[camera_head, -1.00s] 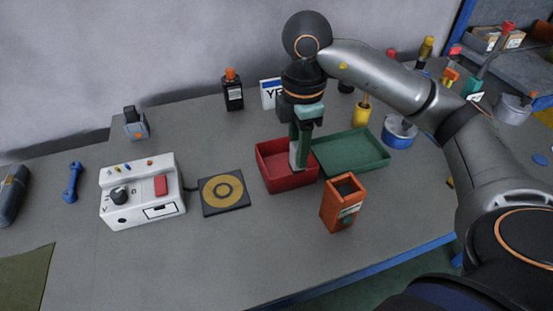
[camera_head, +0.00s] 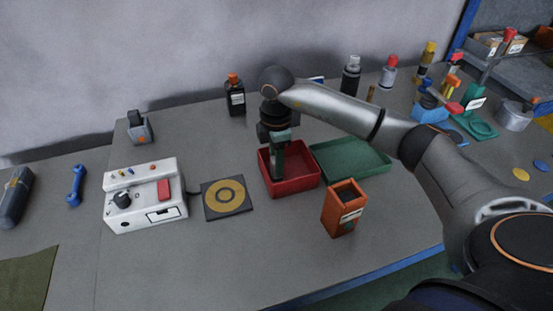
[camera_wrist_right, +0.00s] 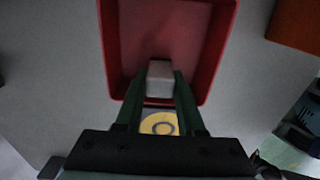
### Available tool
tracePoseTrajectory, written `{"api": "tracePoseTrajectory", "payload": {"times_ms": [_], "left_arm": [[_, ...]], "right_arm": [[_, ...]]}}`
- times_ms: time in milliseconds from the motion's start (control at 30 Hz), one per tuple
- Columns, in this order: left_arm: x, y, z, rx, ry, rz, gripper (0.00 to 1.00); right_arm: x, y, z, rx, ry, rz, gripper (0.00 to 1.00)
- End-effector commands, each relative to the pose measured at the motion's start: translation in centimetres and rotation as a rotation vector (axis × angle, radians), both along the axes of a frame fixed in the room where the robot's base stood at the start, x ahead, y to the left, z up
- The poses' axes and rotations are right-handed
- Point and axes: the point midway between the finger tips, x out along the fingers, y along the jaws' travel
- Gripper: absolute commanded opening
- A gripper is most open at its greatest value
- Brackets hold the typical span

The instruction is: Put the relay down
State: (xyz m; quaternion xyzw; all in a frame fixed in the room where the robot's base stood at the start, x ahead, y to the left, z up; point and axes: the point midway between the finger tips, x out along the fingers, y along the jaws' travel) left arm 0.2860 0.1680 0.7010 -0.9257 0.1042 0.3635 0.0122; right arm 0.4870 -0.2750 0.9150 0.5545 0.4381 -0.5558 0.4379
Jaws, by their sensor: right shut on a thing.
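My right gripper (camera_head: 277,175) points down at the left part of the red tray (camera_head: 309,183). In the right wrist view its two dark green fingers (camera_wrist_right: 160,90) are shut on a small pale grey block, the relay (camera_wrist_right: 160,76). The relay shows against the tray's red floor, close to the tray wall (camera_wrist_right: 224,50) nearest the gripper. I cannot tell whether it touches the tray. In the head view the fingers hide most of the relay. My left gripper is not in view.
A green tray (camera_head: 370,164) adjoins the red tray on the right. An orange open box (camera_head: 343,215) stands in front. A black pad with a yellow ring (camera_head: 227,198) and a white control box (camera_head: 145,205) are on the left. The front of the grey table is clear.

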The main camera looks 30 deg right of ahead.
Motion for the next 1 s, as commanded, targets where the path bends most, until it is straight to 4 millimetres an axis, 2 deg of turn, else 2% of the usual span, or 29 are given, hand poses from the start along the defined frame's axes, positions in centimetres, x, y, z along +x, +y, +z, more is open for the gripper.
{"api": "tracePoseTrajectory", "payload": {"times_ms": [333,367,600,867,1000], "left_arm": [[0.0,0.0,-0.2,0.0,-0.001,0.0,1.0],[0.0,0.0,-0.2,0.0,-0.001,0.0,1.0],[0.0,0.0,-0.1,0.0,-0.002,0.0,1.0],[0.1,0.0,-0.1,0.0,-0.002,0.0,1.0],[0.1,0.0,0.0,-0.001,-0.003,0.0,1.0]], "right_arm": [[0.0,0.0,-0.4,0.001,-0.001,-0.001,0.0],[0.0,0.0,-0.4,0.001,-0.001,-0.001,0.4],[0.0,0.0,-0.3,0.001,0.0,-0.001,0.67],[0.0,0.0,-0.2,0.001,-0.001,-0.001,0.68],[0.1,0.0,0.9,0.001,-0.002,-0.001,0.68]]}}
